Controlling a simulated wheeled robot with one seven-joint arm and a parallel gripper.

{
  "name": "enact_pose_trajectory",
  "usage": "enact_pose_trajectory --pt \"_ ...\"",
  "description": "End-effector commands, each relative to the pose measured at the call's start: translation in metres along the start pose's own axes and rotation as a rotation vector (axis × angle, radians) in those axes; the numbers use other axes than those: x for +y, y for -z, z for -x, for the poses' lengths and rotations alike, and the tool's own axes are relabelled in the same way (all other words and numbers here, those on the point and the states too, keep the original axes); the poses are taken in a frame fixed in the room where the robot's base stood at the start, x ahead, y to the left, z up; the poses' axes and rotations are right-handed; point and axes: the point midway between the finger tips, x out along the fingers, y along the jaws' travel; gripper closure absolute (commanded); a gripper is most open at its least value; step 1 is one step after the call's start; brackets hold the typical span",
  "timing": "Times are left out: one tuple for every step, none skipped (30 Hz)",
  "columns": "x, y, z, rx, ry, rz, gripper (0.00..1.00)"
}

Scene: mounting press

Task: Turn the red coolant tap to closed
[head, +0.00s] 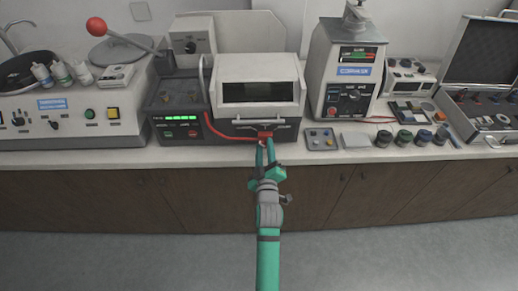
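The red coolant tap (265,133) is on the lower front of the white-and-grey mounting press (256,72), below its dark window. A red hose runs along the press front towards it from the left. My gripper (265,146) points away from me at the tap, its two green fingers a little apart and their tips at the tap's lower part. The tips partly cover the tap. I cannot tell whether the fingers touch or grip it, nor read the tap's position.
A red-knobbed lever (96,27) and a polishing machine (55,105) stand at left. At right are another machine (345,75), a small grey button tray (321,139), several dark round pots and an open case (484,60). The floor in front of the wooden cabinets (120,195) is clear.

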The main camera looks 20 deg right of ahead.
Motion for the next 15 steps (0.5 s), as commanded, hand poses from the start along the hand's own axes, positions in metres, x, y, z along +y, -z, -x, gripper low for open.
enact_pose_trajectory --pt "-0.001 0.001 0.002 0.001 0.001 0.0 0.69" --pt "-0.001 0.001 0.004 0.001 0.002 0.001 0.69" --pt "-0.002 0.001 0.007 0.001 0.002 0.001 0.69" --pt "-0.002 0.0 0.01 0.0 0.002 0.001 0.69" --pt "-0.002 0.0 0.014 0.0 0.002 0.001 0.69" --pt "-0.001 0.0 0.019 -0.001 0.001 0.002 0.69" --pt "-0.001 -0.001 0.024 -0.002 0.001 0.002 0.69" --pt "0.0 -0.002 0.029 -0.002 0.0 0.002 0.69" --pt "0.0 -0.002 0.036 -0.003 0.0 0.002 0.69" --pt "-0.001 -0.002 0.042 -0.003 0.001 0.001 0.69" --pt "0.0 -0.002 0.047 -0.003 0.0 0.001 0.69" --pt "-0.001 -0.002 0.055 -0.003 0.001 0.001 0.69" --pt "-0.001 -0.002 0.06 -0.003 0.001 0.001 0.69" --pt "-0.001 -0.002 0.065 -0.003 0.001 0.001 0.69" --pt "-0.001 -0.002 0.071 -0.003 0.001 0.001 0.69"
